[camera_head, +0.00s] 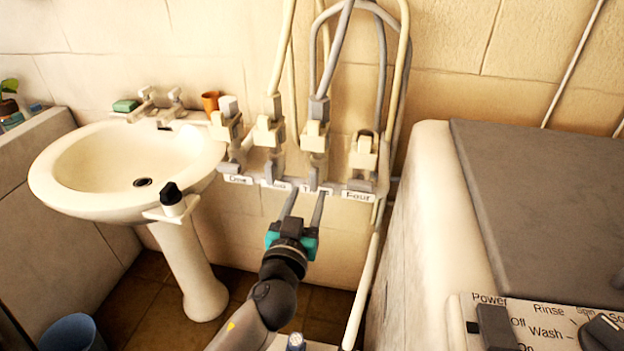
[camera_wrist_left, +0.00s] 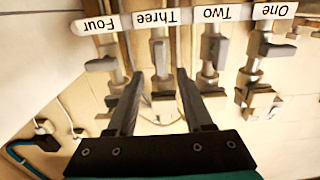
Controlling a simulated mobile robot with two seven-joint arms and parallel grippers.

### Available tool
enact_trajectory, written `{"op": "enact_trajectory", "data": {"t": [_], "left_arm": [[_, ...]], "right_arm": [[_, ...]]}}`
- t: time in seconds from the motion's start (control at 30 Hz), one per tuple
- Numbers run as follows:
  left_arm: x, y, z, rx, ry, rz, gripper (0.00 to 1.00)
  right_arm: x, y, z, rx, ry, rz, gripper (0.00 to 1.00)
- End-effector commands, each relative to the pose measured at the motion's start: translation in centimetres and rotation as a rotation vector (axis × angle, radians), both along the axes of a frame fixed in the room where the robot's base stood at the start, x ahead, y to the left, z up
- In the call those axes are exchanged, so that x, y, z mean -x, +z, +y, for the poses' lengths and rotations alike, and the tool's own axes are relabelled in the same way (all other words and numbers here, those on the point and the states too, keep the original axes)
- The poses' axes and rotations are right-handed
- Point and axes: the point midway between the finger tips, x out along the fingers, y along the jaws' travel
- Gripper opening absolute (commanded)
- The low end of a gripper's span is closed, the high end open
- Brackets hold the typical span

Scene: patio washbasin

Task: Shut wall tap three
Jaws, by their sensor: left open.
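Wall tap three (camera_head: 316,138) is the third from the left in a row of taps on the wall, above the label "Three" (camera_head: 318,189), which is partly hidden by a finger. A grey hose runs up from it. In the left wrist view, which shows the labels upside down, tap three (camera_wrist_left: 161,55) lies between and beyond my finger tips. Its grey lever looks in line with the tap body. My left gripper (camera_head: 305,193) is open and empty, with its finger tips just below the label strip; its fingers also show in the wrist view (camera_wrist_left: 160,75). My right gripper is not in view.
Tap two (camera_head: 270,132) and tap four (camera_head: 363,155) flank tap three closely; tap one (camera_head: 228,125) is further left. Hoses (camera_head: 333,45) rise above. A washbasin (camera_head: 60,190) stands left and a washing machine (camera_head: 430,220) right. A pale pipe (camera_head: 365,280) runs down right of my gripper.

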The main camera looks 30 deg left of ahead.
Motion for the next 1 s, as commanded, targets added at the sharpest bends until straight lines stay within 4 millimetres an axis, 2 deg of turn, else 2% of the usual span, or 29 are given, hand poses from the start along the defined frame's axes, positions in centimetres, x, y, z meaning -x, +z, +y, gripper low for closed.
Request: {"op": "enact_trajectory", "data": {"t": [0.1,0.33,0.5,0.8,1.0], "left_arm": [[-1.9,0.1,0.5,-0.002,0.0,-0.001,0.51],[-4.3,0.0,1.1,0.0,-0.001,0.0,0.51],[-5.1,0.0,1.3,-0.001,0.0,0.001,0.51],[-5.2,0.0,1.4,0.0,0.0,0.0,0.51],[-5.2,0.0,1.4,0.0,0.0,0.0,0.29]], "right_arm": [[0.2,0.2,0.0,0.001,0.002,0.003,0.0],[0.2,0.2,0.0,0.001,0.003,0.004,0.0],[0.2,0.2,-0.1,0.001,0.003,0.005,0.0],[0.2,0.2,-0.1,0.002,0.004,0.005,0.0],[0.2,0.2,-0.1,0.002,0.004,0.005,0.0]]}}
